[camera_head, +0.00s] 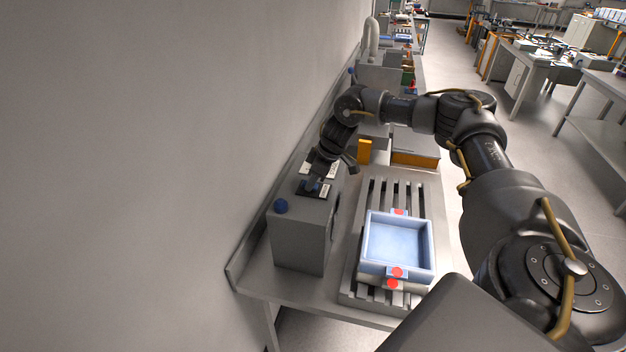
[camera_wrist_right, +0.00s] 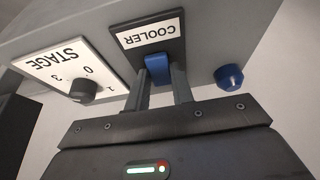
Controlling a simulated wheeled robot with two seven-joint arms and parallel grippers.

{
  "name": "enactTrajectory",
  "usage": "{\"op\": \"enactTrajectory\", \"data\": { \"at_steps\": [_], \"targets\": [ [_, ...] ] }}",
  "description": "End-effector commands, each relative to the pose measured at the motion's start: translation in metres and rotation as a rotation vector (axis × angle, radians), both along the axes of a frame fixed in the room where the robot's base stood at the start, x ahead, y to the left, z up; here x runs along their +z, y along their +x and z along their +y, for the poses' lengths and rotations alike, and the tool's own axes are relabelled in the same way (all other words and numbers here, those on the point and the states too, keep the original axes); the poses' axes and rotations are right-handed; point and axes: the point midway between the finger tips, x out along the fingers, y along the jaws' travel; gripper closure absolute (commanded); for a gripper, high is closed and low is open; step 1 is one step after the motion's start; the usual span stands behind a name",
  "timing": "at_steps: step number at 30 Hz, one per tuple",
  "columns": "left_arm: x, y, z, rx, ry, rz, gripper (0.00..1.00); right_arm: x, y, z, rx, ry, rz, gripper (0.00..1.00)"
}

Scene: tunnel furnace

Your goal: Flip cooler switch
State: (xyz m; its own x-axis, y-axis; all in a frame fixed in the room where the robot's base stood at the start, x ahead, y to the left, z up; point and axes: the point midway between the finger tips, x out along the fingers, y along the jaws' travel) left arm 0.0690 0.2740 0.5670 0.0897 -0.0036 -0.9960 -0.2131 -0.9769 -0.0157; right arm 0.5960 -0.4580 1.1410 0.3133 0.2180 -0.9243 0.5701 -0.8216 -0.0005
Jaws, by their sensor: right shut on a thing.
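The cooler switch is a blue rocker (camera_wrist_right: 157,68) on a black plate with a white COOLER label (camera_wrist_right: 150,31), upside down in the right wrist view. My right gripper (camera_wrist_right: 161,84) has its two fingers on either side of the blue switch and is shut on it. In the head view this gripper (camera_head: 314,184) reaches down onto the top of a grey control box (camera_head: 298,240); the switch is mostly hidden there. My left gripper is in neither view.
A STAGE dial (camera_wrist_right: 83,90) sits beside the cooler plate. A blue knob (camera_wrist_right: 229,77) is on its other side. A blue tray (camera_head: 397,241) stands on a slatted rack (camera_head: 349,285) right of the box. A wall (camera_head: 150,150) is close on the left.

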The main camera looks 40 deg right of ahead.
Motion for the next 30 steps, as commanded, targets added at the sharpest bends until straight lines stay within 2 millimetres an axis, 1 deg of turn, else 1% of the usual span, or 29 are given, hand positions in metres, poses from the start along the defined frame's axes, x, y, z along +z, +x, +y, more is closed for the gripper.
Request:
{"op": "enactTrajectory", "data": {
  "at_steps": [5,12,16,28,29,30],
  "targets": [
    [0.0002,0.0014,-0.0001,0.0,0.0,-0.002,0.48,0.0006,0.0044,0.002,0.001,-0.043,0.058,0.99],
    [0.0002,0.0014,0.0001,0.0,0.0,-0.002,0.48,0.0007,0.0091,0.0067,0.001,-0.168,0.243,0.99],
    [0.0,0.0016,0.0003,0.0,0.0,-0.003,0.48,0.0003,0.01,0.0079,0.002,-0.211,0.306,0.99],
    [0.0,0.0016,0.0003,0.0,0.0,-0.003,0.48,0.001,0.0104,0.0081,0.002,-0.228,0.329,0.99],
    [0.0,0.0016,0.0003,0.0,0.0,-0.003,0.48,0.001,0.0103,0.0079,0.002,-0.228,0.329,0.74],
    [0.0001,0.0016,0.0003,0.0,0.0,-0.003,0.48,0.001,0.0103,0.0078,0.002,-0.228,0.329,0.69]
  ]
}}
